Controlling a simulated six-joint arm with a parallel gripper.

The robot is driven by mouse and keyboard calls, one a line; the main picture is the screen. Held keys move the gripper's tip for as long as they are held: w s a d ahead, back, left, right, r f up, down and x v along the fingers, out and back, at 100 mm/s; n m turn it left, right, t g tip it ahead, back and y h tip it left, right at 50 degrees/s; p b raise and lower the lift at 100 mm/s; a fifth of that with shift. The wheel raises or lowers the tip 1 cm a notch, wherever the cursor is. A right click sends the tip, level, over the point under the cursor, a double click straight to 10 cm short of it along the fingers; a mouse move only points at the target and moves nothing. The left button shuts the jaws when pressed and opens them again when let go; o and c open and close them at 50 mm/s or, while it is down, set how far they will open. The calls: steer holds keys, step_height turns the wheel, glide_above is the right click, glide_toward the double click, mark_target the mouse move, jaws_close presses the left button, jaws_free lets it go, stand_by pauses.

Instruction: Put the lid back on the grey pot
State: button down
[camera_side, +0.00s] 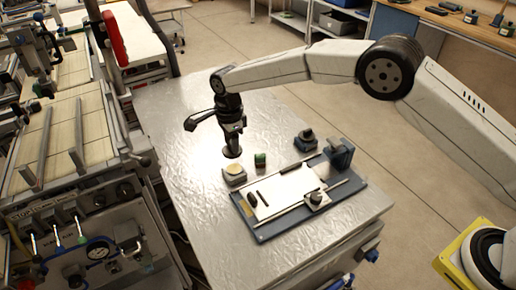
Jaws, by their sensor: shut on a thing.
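The grey pot (234,179) stands on the metal table, low and squat, with a pale cream round top facing up. My gripper (233,140) points down just above and behind the pot and is shut on the lid (232,152), a small dark round disc. In the picture the lid appears just above the pot, with a small gap between them. The fingertips are small and dark, so their exact grip on the lid is hard to make out.
A small green item (260,160) stands right of the pot. A blue fixture plate (270,233) with rails and a knob lies in front, with a dark blue block (340,152) at its far end. A dark knobbed item (305,139) stands behind. The table's near left is bare.

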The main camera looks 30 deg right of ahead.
mark_target(234, 168)
steer(key=shift+f, duration=0.15)
steer(key=shift+f, duration=3)
steer(key=shift+f, duration=0.2)
stand_by(0.5)
jaws_free()
steer(key=shift+r, duration=0.15)
steer(key=shift+r, duration=3.35)
